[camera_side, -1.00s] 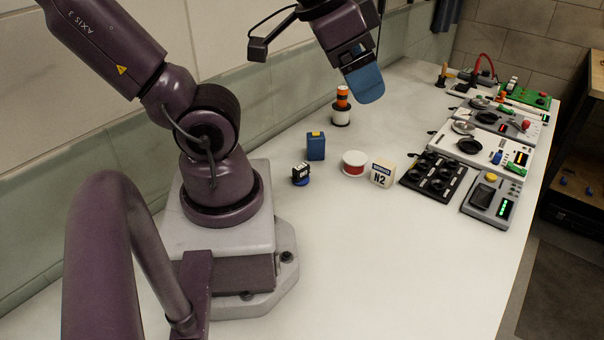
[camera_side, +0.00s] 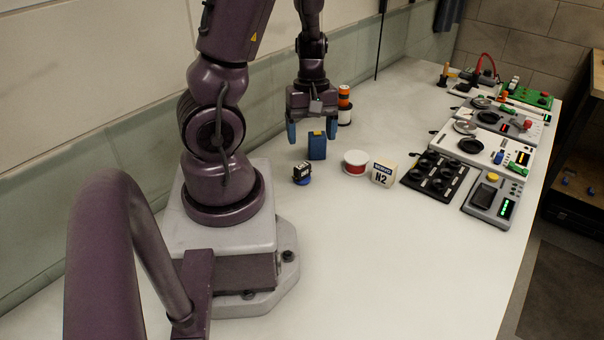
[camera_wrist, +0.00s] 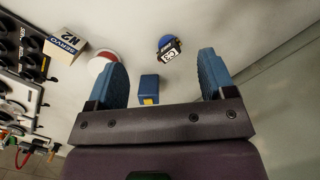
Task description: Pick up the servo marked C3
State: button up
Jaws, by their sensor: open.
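The servo marked C3 (camera_wrist: 169,48) is a small black block with a white label reading C3 and a round blue part at one end. In the side view the black servo (camera_side: 302,169) stands on the bench left of a blue box, its blue part underneath. My gripper (camera_side: 311,131) points down, its two blue fingers open and apart, behind and above the servo. In the wrist view my open gripper (camera_wrist: 162,63) has nothing held between its fingers, and the servo lies just beyond the fingertips, toward the right finger.
The blue box (camera_side: 317,147) with a yellow top stands close to the servo. An orange-and-white stack (camera_side: 344,106), a red-and-white spool (camera_side: 355,162) and a box marked N2 (camera_side: 382,174) are near. A black tray (camera_side: 434,176) and devices stand right. The bench front is clear.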

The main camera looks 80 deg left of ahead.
aim_at(302, 165)
jog(key=s+a+f+n+y, duration=0.2)
jog(key=a+n, duration=0.3)
jog(key=n, duration=0.1)
notch_tip(302, 165, down, 7)
jog(key=shift+a+f, duration=0.1)
jog(key=shift+w+d+f, duration=0.15)
jog(key=shift+f, duration=1.2)
jog(key=shift+w+d+f, duration=0.1)
jog(key=shift+f, duration=1.25)
jog(key=c, duration=0.8)
jog(key=shift+r, duration=0.1)
jog(key=shift+c, duration=0.2)
